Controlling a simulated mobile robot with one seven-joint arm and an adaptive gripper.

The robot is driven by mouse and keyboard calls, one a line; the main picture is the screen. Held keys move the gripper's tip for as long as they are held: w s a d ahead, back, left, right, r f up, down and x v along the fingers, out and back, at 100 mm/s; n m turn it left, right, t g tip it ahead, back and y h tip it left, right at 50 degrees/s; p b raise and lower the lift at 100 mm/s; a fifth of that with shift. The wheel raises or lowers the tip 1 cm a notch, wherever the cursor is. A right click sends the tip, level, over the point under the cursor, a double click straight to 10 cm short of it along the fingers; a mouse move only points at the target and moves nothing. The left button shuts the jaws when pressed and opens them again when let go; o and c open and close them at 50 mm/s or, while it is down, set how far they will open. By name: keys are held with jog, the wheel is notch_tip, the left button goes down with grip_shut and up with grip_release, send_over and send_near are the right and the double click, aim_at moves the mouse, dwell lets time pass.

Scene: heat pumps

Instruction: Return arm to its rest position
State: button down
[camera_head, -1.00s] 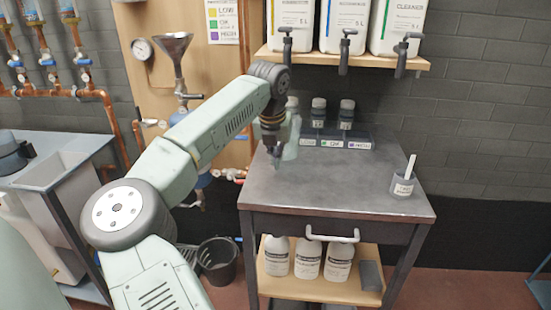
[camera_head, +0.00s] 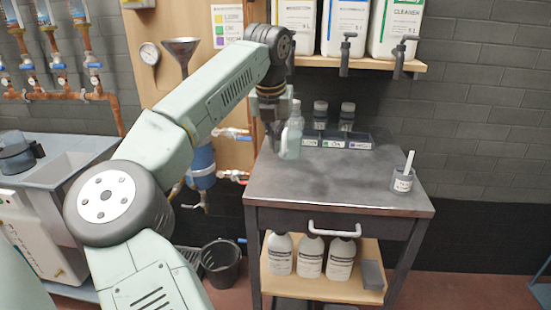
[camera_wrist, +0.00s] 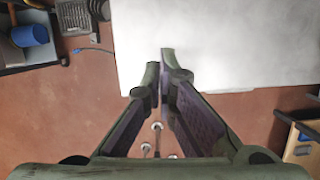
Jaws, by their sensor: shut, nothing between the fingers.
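My arm reaches up from the lower left in the head view, with pale green links and dark joints. My gripper (camera_head: 273,137) hangs down at the back left of the grey cart top (camera_head: 340,188), left of a translucent pale green bottle (camera_head: 291,138). It partly overlaps the bottle's side in the picture; I cannot tell whether they touch. In the wrist view, the two fingers (camera_wrist: 160,62) come together at the tips with nothing between them.
A small cup with a white stick (camera_head: 403,178) stands at the cart's right. A rack (camera_head: 335,141) holds two dark-capped bottles at the back. A shelf (camera_head: 410,66) with large canisters overhangs behind. A funnel (camera_head: 181,48) and pipes are left. A black bucket (camera_head: 221,264) stands on the floor.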

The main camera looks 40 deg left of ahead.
jog(key=shift+v, duration=1.05)
